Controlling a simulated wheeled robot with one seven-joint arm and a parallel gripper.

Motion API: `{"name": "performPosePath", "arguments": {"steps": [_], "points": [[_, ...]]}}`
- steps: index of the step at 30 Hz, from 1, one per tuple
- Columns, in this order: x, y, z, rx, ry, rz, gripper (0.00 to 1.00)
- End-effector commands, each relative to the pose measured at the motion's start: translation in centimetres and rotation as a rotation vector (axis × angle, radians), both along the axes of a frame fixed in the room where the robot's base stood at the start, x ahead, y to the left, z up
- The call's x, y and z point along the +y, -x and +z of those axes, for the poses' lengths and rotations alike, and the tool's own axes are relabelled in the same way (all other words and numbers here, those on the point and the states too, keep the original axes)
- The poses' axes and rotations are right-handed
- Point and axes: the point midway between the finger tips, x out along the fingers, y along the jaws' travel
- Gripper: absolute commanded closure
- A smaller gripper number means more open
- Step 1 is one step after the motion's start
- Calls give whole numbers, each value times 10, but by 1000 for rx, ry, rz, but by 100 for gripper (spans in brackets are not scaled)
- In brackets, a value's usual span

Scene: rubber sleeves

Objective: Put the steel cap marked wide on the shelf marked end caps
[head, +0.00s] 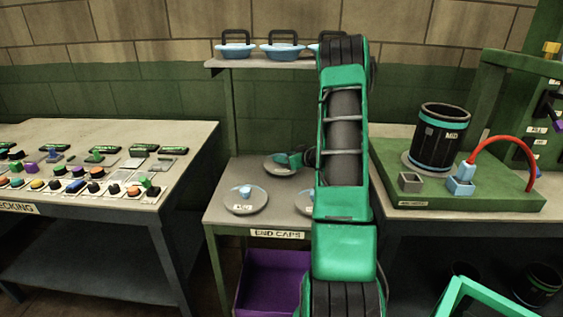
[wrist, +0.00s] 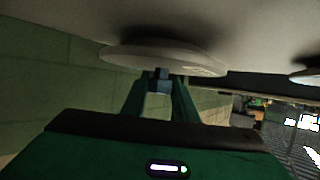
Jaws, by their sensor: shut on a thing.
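The shelf marked end caps (head: 262,219) is a grey-topped stand in the middle of the head view. A round grey steel cap (head: 276,169) is at its back, with my gripper (head: 284,158) at it. In the wrist view my gripper (wrist: 162,82) is shut on the blue knob of this cap (wrist: 150,55). The cap is at the shelf top, touching or just above it; I cannot tell which. Its label is too small to read. Another cap (head: 246,204) with a blue knob lies front left, its label unreadable. A third cap (head: 303,205) is mostly hidden behind my arm.
An upper shelf (head: 228,65) holds blue handled pieces. A purple bin (head: 265,283) is below. On the right, a green board (head: 470,197) carries a black sleeve marked MID (head: 440,145) and a red hose (head: 505,140). A cluttered table (head: 100,215) stands left.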

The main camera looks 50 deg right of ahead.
Motion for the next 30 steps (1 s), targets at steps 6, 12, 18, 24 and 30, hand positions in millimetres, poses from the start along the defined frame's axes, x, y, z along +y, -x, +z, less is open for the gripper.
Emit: {"name": "performPosePath", "arguments": {"steps": [6,12,18,24,30], "points": [[0,0,-9,-2,1,0,100],[0,0,-11,-1,0,0,100],[0,0,-12,0,0,0,55],[0,0,-12,0,0,0,55],[0,12,-5,-1,0,-3,55]]}}
